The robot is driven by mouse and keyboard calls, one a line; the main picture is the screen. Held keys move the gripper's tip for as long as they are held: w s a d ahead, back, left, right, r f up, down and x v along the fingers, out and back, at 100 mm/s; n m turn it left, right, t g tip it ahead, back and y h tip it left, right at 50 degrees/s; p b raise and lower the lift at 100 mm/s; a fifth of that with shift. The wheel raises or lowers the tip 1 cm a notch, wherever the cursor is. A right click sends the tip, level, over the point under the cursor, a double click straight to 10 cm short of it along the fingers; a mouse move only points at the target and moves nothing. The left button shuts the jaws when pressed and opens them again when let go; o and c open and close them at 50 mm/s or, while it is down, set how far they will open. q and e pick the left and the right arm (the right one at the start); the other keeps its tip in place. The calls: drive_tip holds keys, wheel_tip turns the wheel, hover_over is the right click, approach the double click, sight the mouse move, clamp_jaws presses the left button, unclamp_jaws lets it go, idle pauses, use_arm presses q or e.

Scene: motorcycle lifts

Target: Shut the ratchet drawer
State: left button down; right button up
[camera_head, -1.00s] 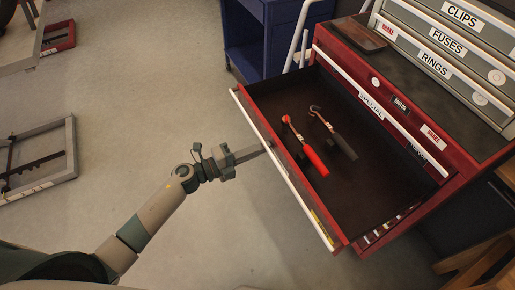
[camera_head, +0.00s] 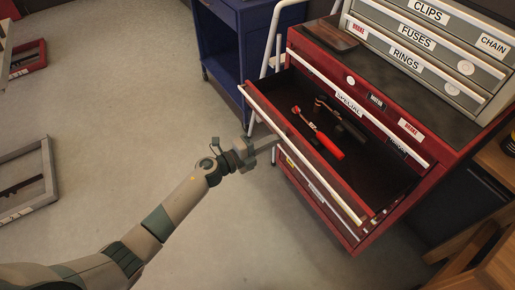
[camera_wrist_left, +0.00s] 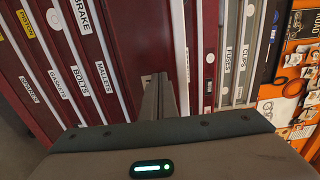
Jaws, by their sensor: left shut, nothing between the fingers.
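The open drawer (camera_head: 300,150) of the red tool chest sticks out below the front marked SPECIAL. It is partly pulled out and tilted in the picture. Inside lie a red-handled ratchet (camera_head: 328,145) and a dark-handled tool (camera_head: 345,124), partly in shadow. My left gripper (camera_head: 280,139) is shut and empty, its fingertips at the outer face of the drawer front, seemingly touching it. In the left wrist view, the shut fingers (camera_wrist_left: 158,88) point at a dark red front; the drawer's inside is hidden there. My right gripper is in neither current view.
A grey cabinet (camera_head: 420,50) with labelled drawers stands on the chest top. A blue cart (camera_head: 225,50) and a white ladder-like frame (camera_head: 272,50) stand behind. A wooden piece (camera_head: 480,255) is at lower right. The floor at left is mostly clear.

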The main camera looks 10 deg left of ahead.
use_arm(q)
drive_tip(key=b, duration=0.3)
approach(330, 111)
drive_tip(key=shift+s+a+f, duration=0.35)
drive_tip(key=shift+s+a, duration=0.4)
drive_tip(key=shift+a, duration=0.1)
drive_tip(key=shift+x, duration=0.8)
use_arm(e)
drive_tip(key=w+a+r+t, duration=0.2)
drive_tip(key=w, duration=0.3)
drive_tip(key=w+a+r+t, duration=0.1)
drive_tip(key=w+a+r, duration=0.1)
drive_tip(key=w, duration=0.3)
use_arm(q)
drive_tip(key=b+x, duration=0.4)
drive_tip(key=x, duration=0.4)
drive_tip(key=shift+b, duration=0.3)
drive_tip(key=shift+w+d+r, duration=0.1)
drive_tip(key=shift+w+d, duration=0.15)
drive_tip(key=shift+d, duration=0.05)
drive_tip(key=shift+r, duration=0.3)
use_arm(e)
drive_tip(key=s+d+f+g, duration=0.3)
drive_tip(key=s+d+f, duration=0.1)
drive_tip(key=shift+d+g+h, duration=0.3)
drive_tip(key=shift+d+g, duration=0.05)
drive_tip(key=shift+g, duration=0.05)
